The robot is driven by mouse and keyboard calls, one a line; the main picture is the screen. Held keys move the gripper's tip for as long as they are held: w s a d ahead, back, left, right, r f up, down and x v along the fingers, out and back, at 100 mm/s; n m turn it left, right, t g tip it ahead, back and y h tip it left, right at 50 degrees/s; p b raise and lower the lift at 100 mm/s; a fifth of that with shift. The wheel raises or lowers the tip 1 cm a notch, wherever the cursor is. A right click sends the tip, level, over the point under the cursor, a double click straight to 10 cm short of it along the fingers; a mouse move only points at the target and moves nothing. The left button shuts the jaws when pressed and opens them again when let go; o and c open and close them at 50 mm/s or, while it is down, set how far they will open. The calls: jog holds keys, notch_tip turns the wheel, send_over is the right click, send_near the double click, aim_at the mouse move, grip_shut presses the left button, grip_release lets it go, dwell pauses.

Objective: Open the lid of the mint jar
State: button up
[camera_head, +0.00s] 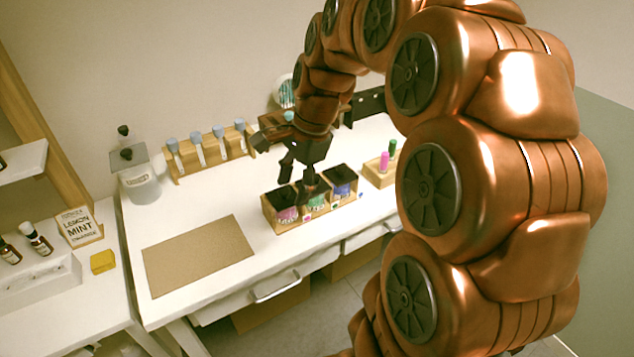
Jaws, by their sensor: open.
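The left jar (287,214) has a pink label, the middle jar (317,202) a green one, and the right jar (343,188) a blue-purple one. The label text is too small to read, so I cannot tell for sure which is mint. My gripper (306,178) is open and points down over the middle jar, close to its lid. I cannot tell whether it touches the lid. The gripper and wrist partly hide the jar tops.
A rack of capped tubes (208,150) stands behind, and a glass jar (140,183) at the left back. A small wooden holder (380,173) with pink and green vials is to the right. A brown mat (198,256) lies bare. A "Lemon Mint" sign (78,227) stands far left.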

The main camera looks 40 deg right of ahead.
aim_at(315, 178)
jog(key=w+d+f+m+t+b, duration=0.1)
jog(key=w+d+m, duration=0.2)
jog(key=d+m, duration=0.3)
jog(key=w+d+f+m+t+b, duration=0.1)
jog(key=w+d+m, duration=0.25)
jog(key=d, duration=0.45)
jog(key=shift+p+x, duration=0.85)
jog(key=shift+x, duration=2.95)
jog(key=shift+a, duration=0.2)
jog(key=shift+c, duration=0.5)
grip_shut()
